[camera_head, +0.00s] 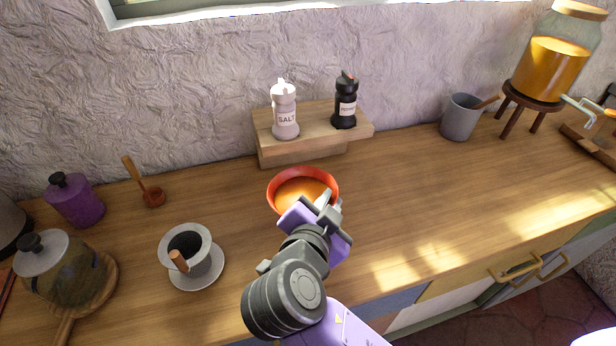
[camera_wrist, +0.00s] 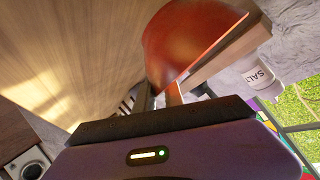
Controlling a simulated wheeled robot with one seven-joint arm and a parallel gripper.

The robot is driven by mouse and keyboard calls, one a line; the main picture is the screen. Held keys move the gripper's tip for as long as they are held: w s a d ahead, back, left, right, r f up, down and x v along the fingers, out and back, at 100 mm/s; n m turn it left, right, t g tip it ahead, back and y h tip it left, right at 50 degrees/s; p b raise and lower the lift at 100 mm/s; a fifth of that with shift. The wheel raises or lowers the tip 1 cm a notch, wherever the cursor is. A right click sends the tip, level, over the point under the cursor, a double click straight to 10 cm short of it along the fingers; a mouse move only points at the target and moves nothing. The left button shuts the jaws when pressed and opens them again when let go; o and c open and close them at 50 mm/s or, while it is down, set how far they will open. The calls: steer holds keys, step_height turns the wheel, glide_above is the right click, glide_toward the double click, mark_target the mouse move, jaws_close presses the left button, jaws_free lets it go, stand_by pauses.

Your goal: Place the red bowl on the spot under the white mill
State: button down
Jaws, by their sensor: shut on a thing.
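The red bowl (camera_head: 303,184), orange inside, is at the middle of the counter, in front of the wooden stand. My gripper (camera_head: 325,203) is shut on the bowl's near right rim. In the wrist view the red bowl (camera_wrist: 190,40) is large, with its outer side facing the camera and my fingertips (camera_wrist: 172,95) at its edge. The white mill (camera_head: 285,112), marked SALT, stands on the left part of the stand. The bowl is below and slightly right of it in the head view. I cannot tell whether the bowl touches the counter.
The wooden stand (camera_head: 266,145) also bears a black mill (camera_head: 345,102). A white cup with saucer (camera_head: 197,283), a glass teapot (camera_head: 62,270) and a purple jar (camera_head: 74,200) are on the left. A grey cup (camera_head: 461,118) stands right. The counter (camera_head: 420,190) right of the bowl is clear.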

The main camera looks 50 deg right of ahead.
mark_target(307, 173)
steer(key=w+d, duration=0.2)
steer(key=w, duration=0.1)
steer(key=w+d+f+p, duration=0.1)
steer(key=w+d, duration=0.1)
steer(key=w, duration=0.1)
steer(key=w+d+f+p, duration=0.1)
steer(key=w+d, duration=0.1)
steer(key=w, duration=0.2)
steer(key=shift+d, duration=0.35)
step_height(307, 173, down, 4)
steer(key=shift+f+p, duration=0.2)
steer(key=shift+p, duration=0.2)
steer(key=shift+w+d, duration=0.15)
steer(key=shift+w, duration=0.1)
steer(key=shift+f, duration=0.25)
steer(key=c, duration=1.4)
jaws_free()
